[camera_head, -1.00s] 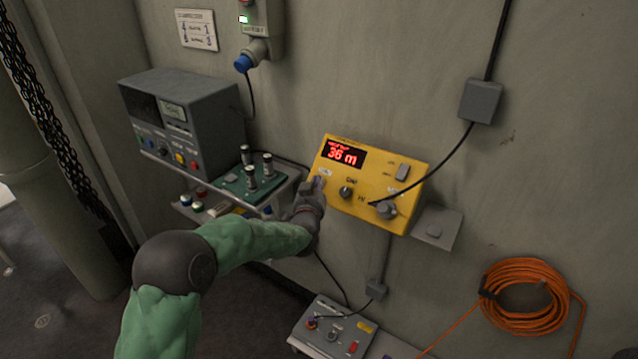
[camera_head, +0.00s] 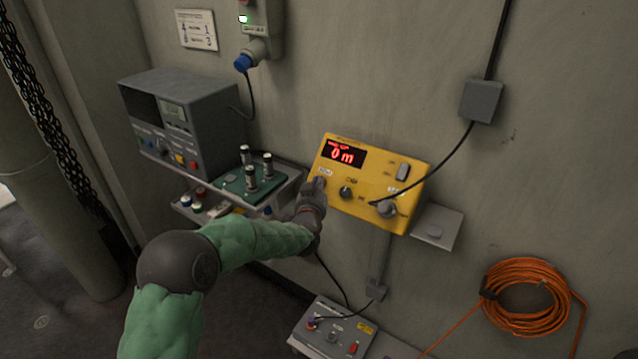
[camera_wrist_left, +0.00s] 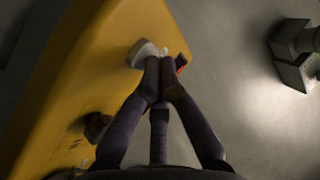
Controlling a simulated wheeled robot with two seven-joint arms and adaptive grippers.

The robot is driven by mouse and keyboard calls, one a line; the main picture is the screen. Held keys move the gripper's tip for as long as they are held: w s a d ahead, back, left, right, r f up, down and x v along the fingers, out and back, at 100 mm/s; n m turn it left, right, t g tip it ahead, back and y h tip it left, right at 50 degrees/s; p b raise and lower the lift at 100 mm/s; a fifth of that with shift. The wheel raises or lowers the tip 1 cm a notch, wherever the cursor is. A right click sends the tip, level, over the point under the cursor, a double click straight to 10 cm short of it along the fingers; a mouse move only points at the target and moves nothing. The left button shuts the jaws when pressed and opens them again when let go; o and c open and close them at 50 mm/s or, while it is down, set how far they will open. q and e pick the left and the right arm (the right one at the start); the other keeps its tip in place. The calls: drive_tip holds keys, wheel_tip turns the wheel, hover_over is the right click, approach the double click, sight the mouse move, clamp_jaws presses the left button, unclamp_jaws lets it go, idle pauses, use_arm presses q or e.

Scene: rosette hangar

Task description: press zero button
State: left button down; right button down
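A yellow control box (camera_head: 372,182) is mounted on the grey wall in the head view. My right gripper is not in view.
A grey instrument box (camera_head: 183,122) and a green plate with metal posts (camera_head: 250,184) stand on a shelf to the left. A lower panel (camera_head: 334,328) sits below. An orange cable coil (camera_head: 527,296) hangs at right. A small grey shelf (camera_head: 436,229) is beside the yellow box.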

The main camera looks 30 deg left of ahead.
use_arm(q)
drive_tip(key=shift+s+r, duration=0.1)
idle(0.3)
drive_tip(key=shift+s+r, duration=0.45)
drive_tip(key=shift+s, duration=0.05)
drive_tip(key=s+r+p, duration=0.1)
drive_tip(key=s, duration=0.1)
drive_tip(key=s+r+p, duration=0.1)
drive_tip(key=r, duration=0.1)
drive_tip(key=shift+s+a+r, duration=0.15)
drive_tip(key=shift+s+a, duration=0.05)
drive_tip(key=shift+s, duration=0.2)
idle(0.8)
